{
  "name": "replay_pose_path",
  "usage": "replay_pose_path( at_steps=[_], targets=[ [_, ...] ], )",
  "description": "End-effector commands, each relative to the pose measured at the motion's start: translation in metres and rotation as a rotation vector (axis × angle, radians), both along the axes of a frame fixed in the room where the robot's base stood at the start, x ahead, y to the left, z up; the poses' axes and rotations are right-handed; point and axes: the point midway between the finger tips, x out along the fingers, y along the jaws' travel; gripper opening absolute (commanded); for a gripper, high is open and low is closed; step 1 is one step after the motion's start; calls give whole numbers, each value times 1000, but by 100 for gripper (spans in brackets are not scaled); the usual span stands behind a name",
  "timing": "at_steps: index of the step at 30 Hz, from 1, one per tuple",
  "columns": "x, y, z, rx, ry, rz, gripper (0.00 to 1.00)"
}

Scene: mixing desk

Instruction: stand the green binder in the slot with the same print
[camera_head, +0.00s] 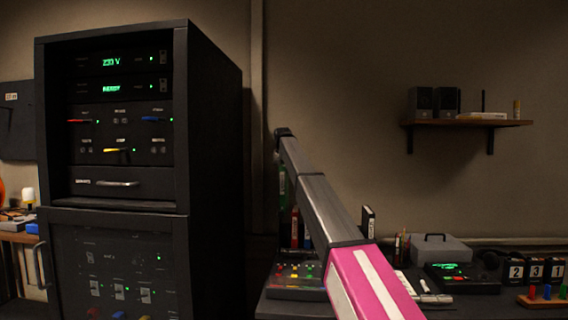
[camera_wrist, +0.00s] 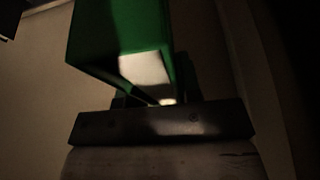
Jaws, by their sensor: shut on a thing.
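The green binder (camera_wrist: 110,30) fills the upper middle of the wrist view, with a pale label on its near face. My gripper (camera_wrist: 150,98) is shut on it, and the dark gripper body lies just below the binder in that view. In the head view my arm reaches up and away to the left, and its far end is beside the dark rack. A narrow green upright strip (camera_head: 283,180) shows below that end, partly behind my arm; I cannot tell for sure that it is the held binder. The slots and their prints cannot be made out.
A red binder (camera_head: 295,228) and a blue one (camera_head: 307,238) stand on the desk behind my arm. A black binder with a white label (camera_head: 368,221) stands to its right. A mixer (camera_head: 296,282) sits in front. The tall equipment rack (camera_head: 215,170) is close on the left.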

Motion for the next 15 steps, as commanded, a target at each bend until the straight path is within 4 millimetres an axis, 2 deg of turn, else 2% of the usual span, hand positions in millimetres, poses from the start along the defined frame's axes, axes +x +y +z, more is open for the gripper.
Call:
replay_pose_path(
  at_steps=[1,9,15],
  targets=[
    [-2,-1,-12,0,1,0,0],
    [-1,0,-65,0,0,0,0],
    [0,0,-80,0,-1,0,0]
  ],
)
